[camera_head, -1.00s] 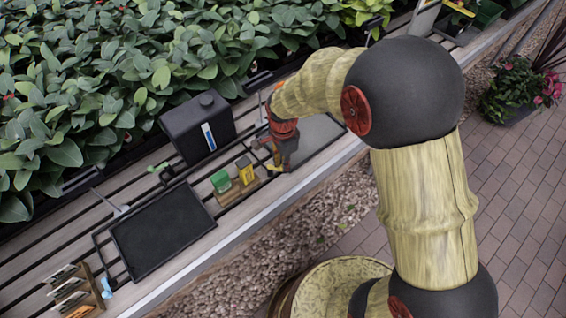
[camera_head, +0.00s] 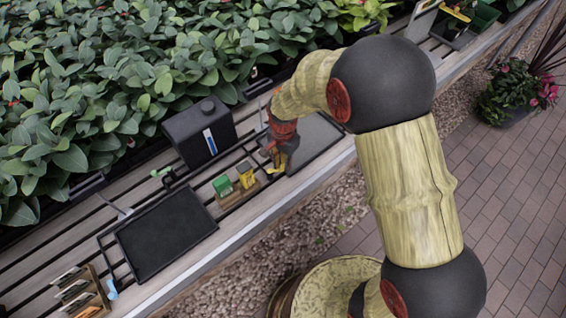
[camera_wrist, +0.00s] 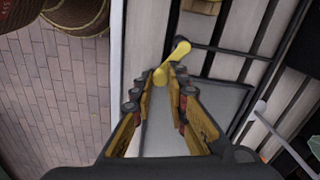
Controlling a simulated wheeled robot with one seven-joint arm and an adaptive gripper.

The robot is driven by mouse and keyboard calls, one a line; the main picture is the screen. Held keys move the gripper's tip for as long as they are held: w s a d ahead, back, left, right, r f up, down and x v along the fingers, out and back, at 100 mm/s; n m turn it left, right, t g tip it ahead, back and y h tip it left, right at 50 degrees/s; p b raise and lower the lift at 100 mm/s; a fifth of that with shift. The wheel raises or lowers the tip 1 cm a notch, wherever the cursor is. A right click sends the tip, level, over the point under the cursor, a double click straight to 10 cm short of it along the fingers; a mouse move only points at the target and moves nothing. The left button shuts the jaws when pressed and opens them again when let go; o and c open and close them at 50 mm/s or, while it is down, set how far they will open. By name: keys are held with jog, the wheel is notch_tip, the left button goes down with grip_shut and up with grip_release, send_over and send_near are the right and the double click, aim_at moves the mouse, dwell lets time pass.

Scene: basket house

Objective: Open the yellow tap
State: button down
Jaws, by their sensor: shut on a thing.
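The yellow tap (camera_wrist: 181,49) is a small, bright yellow piece in the wrist view. Its near end lies between the fingertips of my gripper (camera_wrist: 167,76), which is shut on it; the far end sticks out beyond them. In the head view my gripper (camera_head: 277,160) points down over the bench at the near edge of a grey tray. A bit of yellow shows at its fingertips there, too small to make out its shape. What the tap is fixed to is hidden by my gripper.
A black canister (camera_head: 199,132) with a blue strip stands left of my gripper. A green block (camera_head: 222,185) and a yellow block (camera_head: 245,175) sit on a wooden holder (camera_head: 238,195) close by. A black tray (camera_head: 165,235) lies farther left. Dense plants line the back.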

jog(key=n+p, duration=0.1)
jog(key=w+n, duration=0.1)
jog(key=n, duration=0.1)
jog(key=shift+w+a+r+n+p, duration=0.15)
jog(key=shift+w+n+p, duration=0.15)
jog(key=shift+p, duration=0.1)
jog(key=shift+w+a+n+p, duration=0.15)
jog(key=shift+w+n+p, duration=0.15)
jog(key=shift+n, duration=0.5)
jog(key=shift+w+a+n+p, duration=0.15)
jog(key=shift+w+n+p, duration=0.15)
jog(key=shift+n, duration=0.5)
jog(key=c, duration=1.8)
grip_release()
jog(key=shift+c, duration=0.2)
jog(key=shift+o, duration=0.5)
notch_tip(320, 180, up, 12)
